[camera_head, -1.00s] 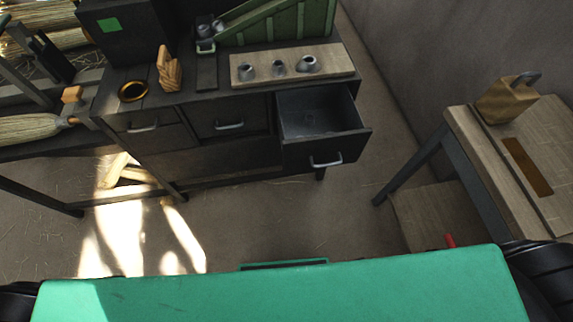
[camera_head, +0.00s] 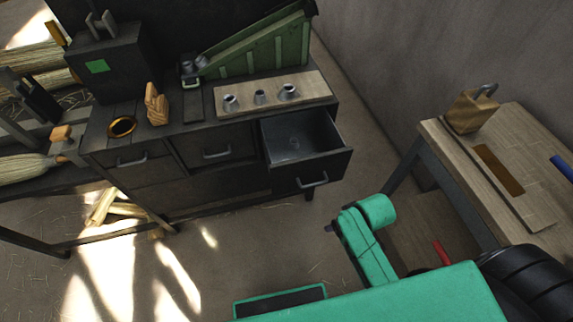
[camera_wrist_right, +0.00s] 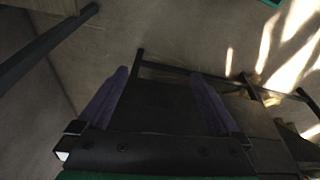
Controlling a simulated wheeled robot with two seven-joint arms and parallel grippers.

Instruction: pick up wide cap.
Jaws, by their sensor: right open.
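Three grey metal caps stand on a light wooden board (camera_head: 315,92) on top of the dark workbench: a left cap (camera_head: 231,103), a smaller middle cap (camera_head: 260,97) and a right cap (camera_head: 289,92). The right one looks the widest, though the difference from the left one is slight. My right arm shows low in the head view, well short of the bench; its gripper is mostly hidden there. In the right wrist view my right gripper (camera_wrist_right: 160,92) has its two purple fingers wide apart with nothing between them. My left gripper is out of view.
An open drawer (camera_head: 318,166) sticks out of the bench below the board. A green sloped chute (camera_head: 262,50) stands behind the caps. A wooden table (camera_head: 500,165) stands at right.

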